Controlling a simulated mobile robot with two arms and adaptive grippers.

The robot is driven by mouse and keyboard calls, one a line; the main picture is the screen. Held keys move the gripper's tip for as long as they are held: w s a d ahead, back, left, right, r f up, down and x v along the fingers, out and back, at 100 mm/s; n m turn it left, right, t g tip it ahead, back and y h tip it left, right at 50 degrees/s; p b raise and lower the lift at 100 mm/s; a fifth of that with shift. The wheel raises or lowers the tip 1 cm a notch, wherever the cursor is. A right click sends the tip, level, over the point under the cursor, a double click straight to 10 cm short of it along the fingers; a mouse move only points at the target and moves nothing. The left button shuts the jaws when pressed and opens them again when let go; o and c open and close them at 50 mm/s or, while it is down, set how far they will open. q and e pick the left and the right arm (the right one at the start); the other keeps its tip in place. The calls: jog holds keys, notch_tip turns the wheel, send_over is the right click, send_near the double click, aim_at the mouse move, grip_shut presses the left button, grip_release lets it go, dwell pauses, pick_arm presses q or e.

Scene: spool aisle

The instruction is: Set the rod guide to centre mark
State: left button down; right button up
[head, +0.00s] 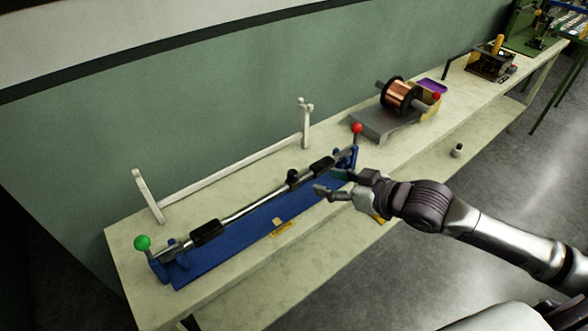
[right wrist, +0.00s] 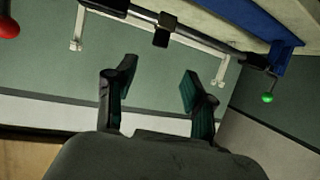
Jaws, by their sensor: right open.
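A steel rod (head: 250,204) runs along a blue base (head: 235,240) on the bench, with a green ball at its near left end and a red ball at its far right end. A small black block on the rod, apparently the rod guide (head: 293,178), sits right of the rod's middle; it also shows in the right wrist view (right wrist: 162,37). A yellow mark (head: 282,229) with a beige tab lies at the base's front edge, left of the block. My right gripper (head: 331,182) is open and empty, to the right of the block and apart from it. My left gripper is out of view.
Long black sleeves (head: 205,232) sit on the rod either side of the block. A pale rail with two uprights (head: 305,125) stands behind. A copper spool (head: 402,96) on a grey stand is farther right.

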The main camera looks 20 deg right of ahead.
aim_at(294, 173)
jog(key=p+x, duration=0.1)
jog(key=x, duration=1.1)
jog(key=shift+w+a+f+p, duration=0.1)
jog(key=shift+w+f+p, duration=0.1)
jog(key=shift+p, duration=0.15)
jog(key=shift+r, duration=0.1)
grip_shut()
